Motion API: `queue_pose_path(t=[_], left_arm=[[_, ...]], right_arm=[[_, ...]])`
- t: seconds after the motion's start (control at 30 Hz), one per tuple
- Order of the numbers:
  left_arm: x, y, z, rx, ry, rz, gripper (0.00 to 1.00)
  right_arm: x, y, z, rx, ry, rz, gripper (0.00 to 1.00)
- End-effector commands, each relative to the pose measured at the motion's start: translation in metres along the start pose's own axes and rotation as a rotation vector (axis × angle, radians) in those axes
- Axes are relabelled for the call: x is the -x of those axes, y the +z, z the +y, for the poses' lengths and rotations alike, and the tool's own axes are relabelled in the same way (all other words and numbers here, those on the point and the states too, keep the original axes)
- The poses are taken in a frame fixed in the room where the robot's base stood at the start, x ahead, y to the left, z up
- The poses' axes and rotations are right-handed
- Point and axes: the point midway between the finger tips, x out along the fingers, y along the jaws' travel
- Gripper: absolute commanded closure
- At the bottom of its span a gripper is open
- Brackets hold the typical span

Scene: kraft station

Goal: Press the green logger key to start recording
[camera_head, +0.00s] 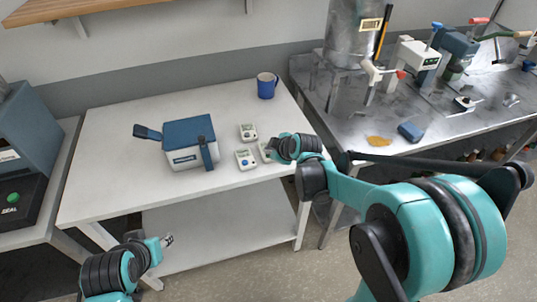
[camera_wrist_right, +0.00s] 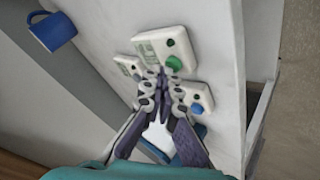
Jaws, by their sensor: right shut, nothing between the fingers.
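The logger with the green key (camera_wrist_right: 146,43) is a small white box with a screen on the table; in the head view my right gripper (camera_head: 268,151) covers part of it. The green key (camera_wrist_right: 173,63) shows in the right wrist view. My right gripper (camera_wrist_right: 164,76) is shut and empty, its fingertips right at the near side of the green key; I cannot tell whether they touch it. My left gripper (camera_head: 168,240) hangs low at the table's front left, empty, its finger opening too small to judge.
A logger with a blue key (camera_head: 245,158) and another logger (camera_head: 248,132) stand close by on the white table (camera_head: 110,150). A blue-lidded cooler box (camera_head: 188,143) is to their left, a blue mug (camera_head: 267,86) behind. A metal bench (camera_head: 350,128) with equipment adjoins at right.

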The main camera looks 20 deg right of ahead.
Motion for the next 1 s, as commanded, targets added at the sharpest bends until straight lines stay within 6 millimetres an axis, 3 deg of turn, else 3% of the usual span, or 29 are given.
queue_pose_path(t=[1.0], left_arm=[[0.0017,-0.0012,0.0000,0.000,0.000,0.000,0.60]], right_arm=[[0.0015,-0.0009,0.0011,0.000,0.000,0.000,1.00]])
